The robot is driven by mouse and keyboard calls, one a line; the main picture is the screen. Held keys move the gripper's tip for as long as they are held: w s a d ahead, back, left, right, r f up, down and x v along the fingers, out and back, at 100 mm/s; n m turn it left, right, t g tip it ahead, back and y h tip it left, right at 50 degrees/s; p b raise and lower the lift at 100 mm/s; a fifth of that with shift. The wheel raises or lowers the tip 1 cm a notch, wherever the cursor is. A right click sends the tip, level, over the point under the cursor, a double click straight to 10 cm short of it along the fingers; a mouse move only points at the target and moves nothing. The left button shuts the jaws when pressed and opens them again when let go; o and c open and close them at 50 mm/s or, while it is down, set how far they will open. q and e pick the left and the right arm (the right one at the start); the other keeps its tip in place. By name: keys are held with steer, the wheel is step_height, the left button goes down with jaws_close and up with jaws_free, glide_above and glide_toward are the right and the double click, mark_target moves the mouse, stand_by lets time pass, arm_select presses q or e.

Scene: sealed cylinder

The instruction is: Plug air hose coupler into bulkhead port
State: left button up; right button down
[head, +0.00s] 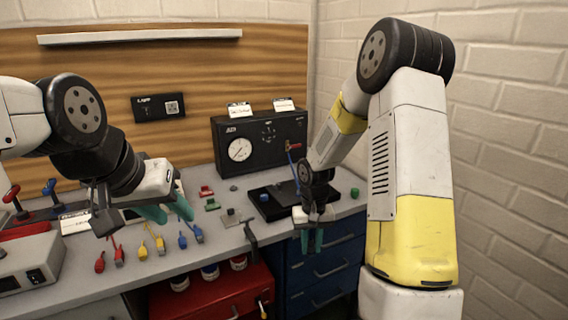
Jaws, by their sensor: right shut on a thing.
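A black panel box (259,142) with a round white gauge stands at the back of the bench. A small red fitting (294,147) with a blue hose (292,166) hanging below it shows at its right end. I cannot tell which part is the bulkhead port. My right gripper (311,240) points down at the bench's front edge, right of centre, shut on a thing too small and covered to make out. I cannot pick out the coupler. My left gripper (167,211) is open and empty above the left part of the bench.
A black tray (270,211) with a blue cap (264,198) lies before the box. A green cap (354,192) sits to its right. Several coloured connectors (144,250) lie along the front. A grey-and-red device (28,262) stands at left.

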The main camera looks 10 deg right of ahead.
steer(key=shift+w+a, duration=0.3)
steer(key=shift+a, duration=0.05)
